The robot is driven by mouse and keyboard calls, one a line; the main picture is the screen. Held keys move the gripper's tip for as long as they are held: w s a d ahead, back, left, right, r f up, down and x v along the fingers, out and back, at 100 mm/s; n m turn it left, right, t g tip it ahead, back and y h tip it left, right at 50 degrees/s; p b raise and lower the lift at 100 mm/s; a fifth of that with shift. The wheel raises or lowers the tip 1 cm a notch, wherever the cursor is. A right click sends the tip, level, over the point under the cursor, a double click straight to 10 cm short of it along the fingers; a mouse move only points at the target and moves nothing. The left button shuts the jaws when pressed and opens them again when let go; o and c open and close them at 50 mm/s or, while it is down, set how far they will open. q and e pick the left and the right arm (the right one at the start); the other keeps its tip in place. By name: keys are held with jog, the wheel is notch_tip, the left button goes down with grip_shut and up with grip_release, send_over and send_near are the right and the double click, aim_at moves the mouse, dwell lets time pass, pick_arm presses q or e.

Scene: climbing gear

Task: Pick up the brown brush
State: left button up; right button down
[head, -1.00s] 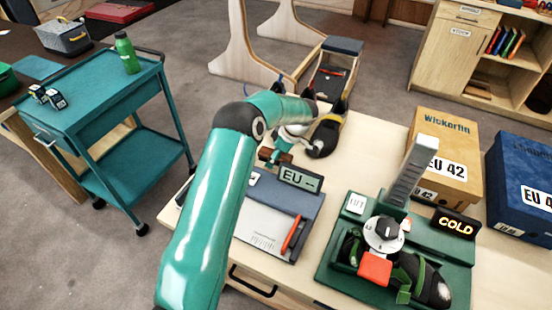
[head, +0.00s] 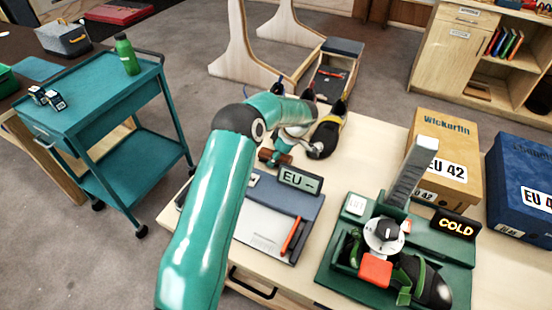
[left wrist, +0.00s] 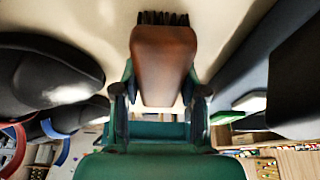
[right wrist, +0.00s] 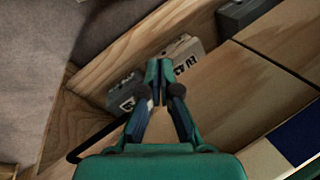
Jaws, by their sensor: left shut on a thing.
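The brown brush (left wrist: 164,62) is a reddish-brown block with dark bristles at its far end in the left wrist view. My left gripper (left wrist: 160,92) is shut on it, with one finger on each side. In the head view the brush (head: 275,157) shows small at my left gripper (head: 284,148), behind the EU sign and beside a black and yellow shoe (head: 326,135). I cannot tell whether it touches the table. My right gripper (right wrist: 158,76) is empty, its fingertips close together over wooden surfaces and a grey labelled block.
The EU sign (head: 300,180) and a grey-blue measuring device stand close in front of the brush. A green fixture (head: 340,262) holds a shoe at the right. The Wickerfin box (head: 447,150) and a blue box stand behind it. A teal cart (head: 95,95) is at the left.

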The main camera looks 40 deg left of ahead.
pick_arm(q)
jog(key=shift+r+p, duration=0.35)
jog(key=shift+p, duration=0.55)
jog(key=shift+w+r, duration=0.1)
jog(key=shift+r, duration=0.2)
notch_tip(320, 180, up, 9)
jog(key=shift+f+b, duration=0.1)
jog(key=shift+b, duration=1.1)
notch_tip(320, 180, up, 10)
jog(key=shift+r, duration=0.2)
